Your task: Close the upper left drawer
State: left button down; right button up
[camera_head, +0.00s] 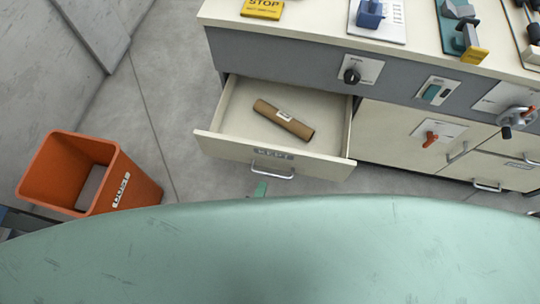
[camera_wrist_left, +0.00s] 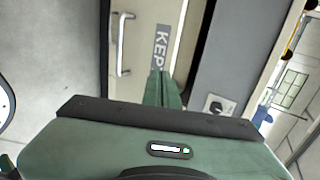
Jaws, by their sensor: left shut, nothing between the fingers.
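The upper left drawer (camera_head: 270,158) of the cabinet is pulled out, and a brown cardboard tube (camera_head: 284,119) with a white label lies inside it. The drawer front has a metal handle (camera_head: 272,172) and a label plate. In the left wrist view the drawer front (camera_wrist_left: 140,85) stands sideways with its label and handle (camera_wrist_left: 123,44). My left gripper (camera_head: 259,188) shows as a small green tip just in front of and below the drawer front. In the left wrist view the left gripper's fingers (camera_wrist_left: 162,88) are shut and empty, close by the label. I cannot tell whether they touch it. My right gripper is out of view.
An orange bin (camera_head: 130,188) stands on the floor left of the drawer. The cabinet top (camera_head: 310,25) carries several devices and a yellow stop sign (camera_head: 263,8). Dark knobs and a red-handled switch (camera_head: 430,138) stick out right of the drawer. Grey floor is free between bin and cabinet.

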pick_arm(q)
send_near(272, 150)
notch_tip(272, 150, down, 3)
jog(key=w, duration=0.2)
jog(key=w+d, duration=0.1)
jog(key=w, duration=0.1)
jog(key=shift+w+d+f+p, duration=0.1)
jog(key=shift+d+p, duration=0.05)
jog(key=shift+p, duration=0.15)
jog(key=shift+w+d+f, duration=0.1)
jog(key=shift+w+d, duration=0.05)
jog(key=shift+w, duration=0.35)
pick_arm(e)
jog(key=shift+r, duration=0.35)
